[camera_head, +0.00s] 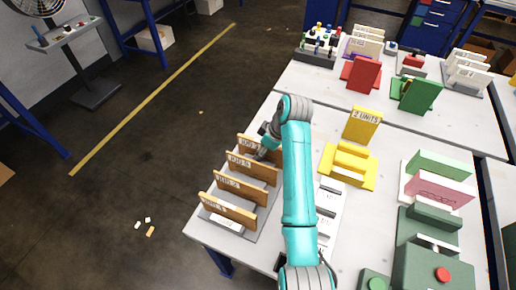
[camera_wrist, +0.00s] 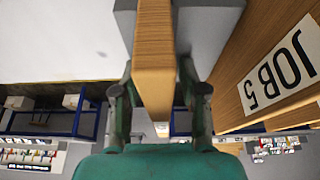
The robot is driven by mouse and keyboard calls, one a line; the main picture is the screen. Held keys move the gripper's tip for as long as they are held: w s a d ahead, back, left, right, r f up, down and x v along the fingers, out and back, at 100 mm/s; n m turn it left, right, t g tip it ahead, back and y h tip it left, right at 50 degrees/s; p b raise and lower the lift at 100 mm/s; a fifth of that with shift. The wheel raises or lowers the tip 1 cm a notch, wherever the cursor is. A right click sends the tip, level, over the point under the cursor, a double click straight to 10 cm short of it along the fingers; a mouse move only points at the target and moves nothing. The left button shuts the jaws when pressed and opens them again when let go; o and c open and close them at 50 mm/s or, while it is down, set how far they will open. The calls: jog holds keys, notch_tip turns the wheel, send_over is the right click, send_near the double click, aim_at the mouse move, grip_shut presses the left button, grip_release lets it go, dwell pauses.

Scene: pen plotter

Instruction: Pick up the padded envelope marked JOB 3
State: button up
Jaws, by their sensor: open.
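Several tan upright envelopes stand in a row in a grey rack (camera_head: 262,222) at the left of the near table. Their labels are too small to read surely in the head view. My gripper (camera_head: 262,150) is at the far end of this row, by the top of the farthest envelopes. In the wrist view, my gripper (camera_wrist: 158,100) is open, one finger on each side of the edge of a tan envelope (camera_wrist: 154,55). That envelope's label is hidden. The envelope to its right, marked JOB 5 (camera_wrist: 276,72), stands apart from it, outside the fingers. I cannot tell which one is JOB 3.
My arm hides part of the table right of the rack. A yellow holder (camera_head: 348,168) with a 2 UNITS sign stands beyond it. A green machine with a red button (camera_head: 442,274) is at the right. Floor left of the table is mostly clear.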

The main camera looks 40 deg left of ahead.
grip_shut()
